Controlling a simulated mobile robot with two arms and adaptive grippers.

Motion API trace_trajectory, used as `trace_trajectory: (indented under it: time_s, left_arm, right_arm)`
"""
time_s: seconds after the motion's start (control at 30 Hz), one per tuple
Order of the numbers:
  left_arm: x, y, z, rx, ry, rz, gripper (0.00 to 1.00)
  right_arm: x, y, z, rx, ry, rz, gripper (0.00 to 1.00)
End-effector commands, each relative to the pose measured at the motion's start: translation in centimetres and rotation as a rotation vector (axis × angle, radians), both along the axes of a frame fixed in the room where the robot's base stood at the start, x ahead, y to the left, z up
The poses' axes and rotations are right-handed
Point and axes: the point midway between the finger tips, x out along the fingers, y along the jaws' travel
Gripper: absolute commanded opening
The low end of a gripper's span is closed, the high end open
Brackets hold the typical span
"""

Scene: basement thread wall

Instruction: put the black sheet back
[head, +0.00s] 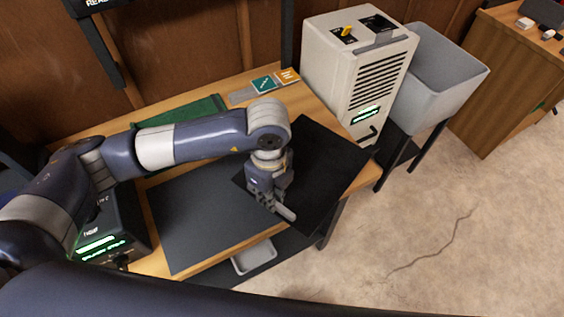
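The black sheet (335,165) lies tilted at an angle on the right end of the wooden table. It overlaps a dark grey mat (190,225), and its right corner reaches past the table edge toward the beige machine. My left gripper (283,211) points down over the sheet's lower left part. The fingers hide the contact point, so I cannot tell whether they grip the sheet or are open. My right gripper is not in view.
A beige machine (350,75) with a yellow knob stands behind the sheet, beside a grey bin (440,85). Green and orange cards (275,82) lie at the table's back. A black box (105,235) with green displays sits at left. A small grey tray (254,258) is below the front edge.

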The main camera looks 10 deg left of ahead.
Motion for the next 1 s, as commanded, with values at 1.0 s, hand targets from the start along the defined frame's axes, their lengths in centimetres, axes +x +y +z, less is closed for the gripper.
trace_trajectory:
  time_s: [1.0]
  left_arm:
    - [9.6, -0.7, -4.4, -0.002, 0.001, -0.003, 0.0]
  right_arm:
    - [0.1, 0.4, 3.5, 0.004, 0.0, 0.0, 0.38]
